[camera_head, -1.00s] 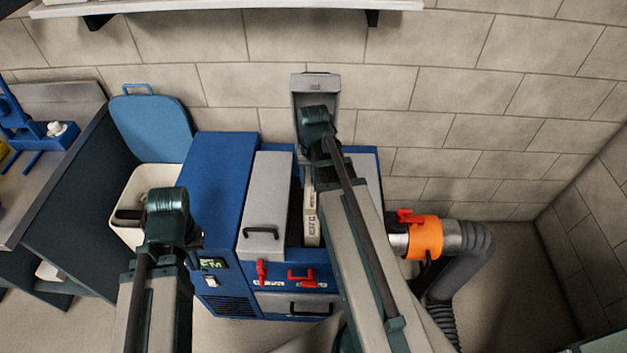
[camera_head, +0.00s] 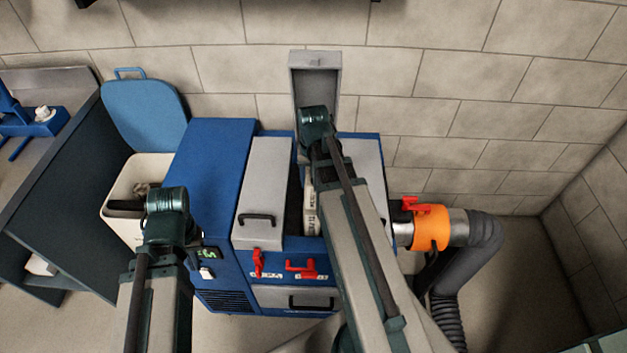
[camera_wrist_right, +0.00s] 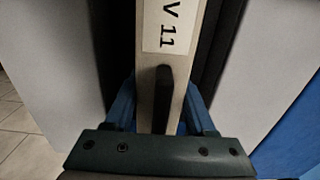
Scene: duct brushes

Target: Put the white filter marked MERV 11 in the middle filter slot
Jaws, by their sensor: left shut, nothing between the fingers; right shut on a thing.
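The white filter (camera_head: 310,208) stands on edge in the open middle slot of the blue machine (camera_head: 213,160), partly hidden behind my right arm. In the right wrist view its label (camera_wrist_right: 170,25) reads "V 11", the rest cut off. A dark tab (camera_wrist_right: 162,95) sticks out of its near edge. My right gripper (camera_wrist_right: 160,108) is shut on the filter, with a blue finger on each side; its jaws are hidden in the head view. My left gripper (camera_head: 196,243) is shut and empty in front of the machine's left part, mostly hidden by its own wrist.
A raised grey lid (camera_head: 315,85) stands behind the slot. A closed grey lid with a black handle (camera_head: 263,200) lies to its left. Red levers (camera_head: 300,267) are on the front. An orange collar with a grey hose (camera_head: 430,230) is at right, a white bin (camera_head: 125,205) at left.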

